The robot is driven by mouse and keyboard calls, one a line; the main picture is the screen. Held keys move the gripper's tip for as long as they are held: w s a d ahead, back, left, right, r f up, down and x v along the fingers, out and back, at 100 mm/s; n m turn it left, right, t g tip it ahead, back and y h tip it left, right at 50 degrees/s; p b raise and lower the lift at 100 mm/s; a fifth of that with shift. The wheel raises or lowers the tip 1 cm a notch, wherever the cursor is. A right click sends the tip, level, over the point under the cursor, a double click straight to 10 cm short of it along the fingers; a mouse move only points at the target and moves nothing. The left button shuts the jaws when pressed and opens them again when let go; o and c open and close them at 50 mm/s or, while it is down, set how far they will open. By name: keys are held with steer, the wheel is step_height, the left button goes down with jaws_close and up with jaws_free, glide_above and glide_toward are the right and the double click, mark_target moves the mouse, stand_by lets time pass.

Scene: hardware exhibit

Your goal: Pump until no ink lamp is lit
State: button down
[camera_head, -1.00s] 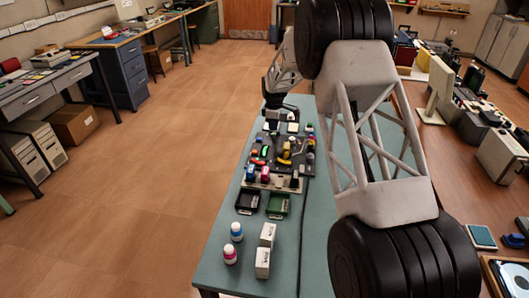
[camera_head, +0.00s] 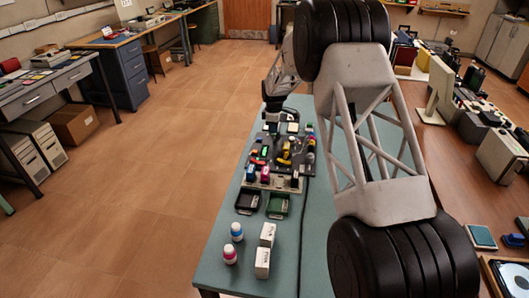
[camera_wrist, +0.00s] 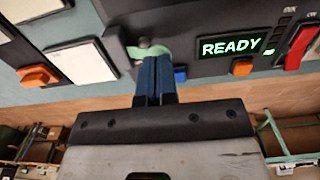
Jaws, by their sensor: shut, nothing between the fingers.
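In the wrist view my gripper (camera_wrist: 157,65) is shut, its two blue fingers together and empty. The fingertips are at a dark panel, in front of a pale green part (camera_wrist: 180,74) that they partly hide; I cannot tell if they touch it. A display (camera_wrist: 232,46) on the panel reads READY in green. To its right is an INK label (camera_wrist: 290,10) with a column of small dark marks below it and a small green lit spot (camera_wrist: 268,52) lower down. In the head view the equipment (camera_head: 280,155) is small on the teal table.
The wrist view shows an orange button (camera_wrist: 242,68), a red switch (camera_wrist: 301,46) and white plates (camera_wrist: 80,62) near the fingers. In the head view, black and green trays (camera_head: 277,205), two bottles (camera_head: 230,255) and white boxes (camera_head: 263,262) stand towards the table's front.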

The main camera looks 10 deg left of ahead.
steer(key=shift+f, duration=1.25)
steer(key=shift+r, duration=2)
steer(key=shift+r, duration=0.2)
step_height(320, 180, up, 7)
steer(key=shift+f, duration=0.15)
stand_by(0.7)
